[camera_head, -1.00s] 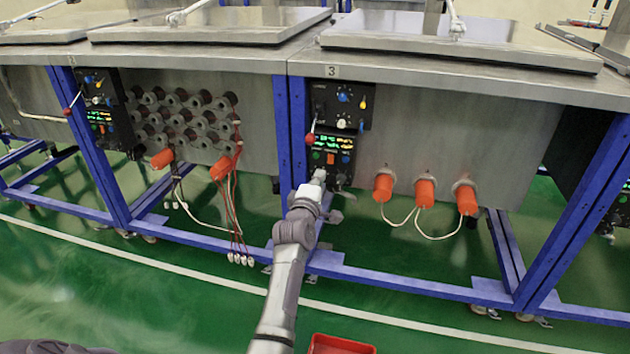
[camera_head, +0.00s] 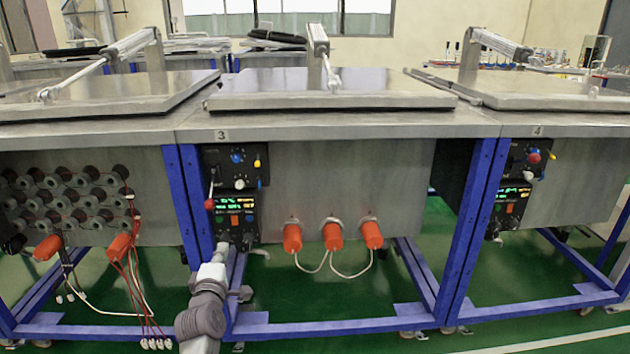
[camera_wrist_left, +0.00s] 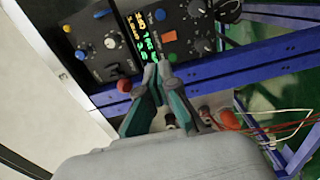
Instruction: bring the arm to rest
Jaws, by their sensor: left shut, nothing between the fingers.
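My left arm comes up from the bottom of the head view, and its gripper (camera_head: 222,252) is just below the black control panel (camera_head: 236,213) of station 3. In the left wrist view the two fingers of the gripper (camera_wrist_left: 157,72) are closed together with nothing between them. Their tips overlap the lower panel in that view; I cannot tell if they touch it. The panel shows green digits, an orange button and several knobs. A lever with a red ball (camera_head: 209,204) is at its left edge. My right gripper is not in view.
Station 3 has a flat metal lid (camera_head: 330,90), closed, with a pneumatic cylinder (camera_head: 318,40) above. Three orange plugs (camera_head: 332,237) hang on its front. Blue frame legs (camera_head: 190,205) stand beside the panel. The green floor (camera_head: 300,290) below is open.

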